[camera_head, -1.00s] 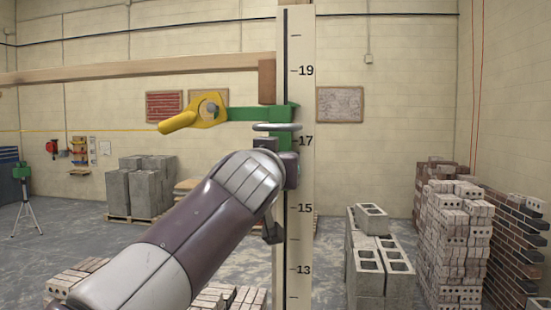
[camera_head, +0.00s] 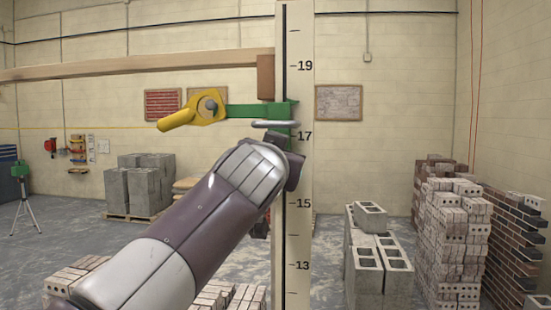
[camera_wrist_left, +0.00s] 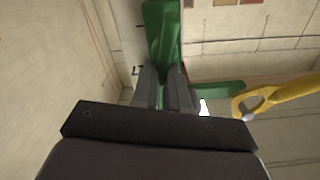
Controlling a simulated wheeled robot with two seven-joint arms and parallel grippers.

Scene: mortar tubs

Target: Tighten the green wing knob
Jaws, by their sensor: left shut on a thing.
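A tall pale staff (camera_head: 302,165) with black numbers stands upright near the middle of the head view. A green clamp bracket (camera_head: 255,111) is on it near the 18 level, with a yellow lever piece (camera_head: 197,108) at its left end. The green wing knob (camera_wrist_left: 167,45) shows in the left wrist view between my left gripper's grey fingers (camera_wrist_left: 166,88), which are shut on it. In the head view my left gripper (camera_head: 279,143) is below the bracket, turned at a tilt, and my wrist hides most of the knob. My right gripper is in neither view.
A grey rounded bar (camera_head: 275,124) lies just under the bracket, close above my gripper. A long wooden beam (camera_head: 140,67) runs left from a brown block (camera_head: 266,77) at the staff. Grey blocks (camera_head: 370,255) and brick stacks (camera_head: 455,240) stand at the right.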

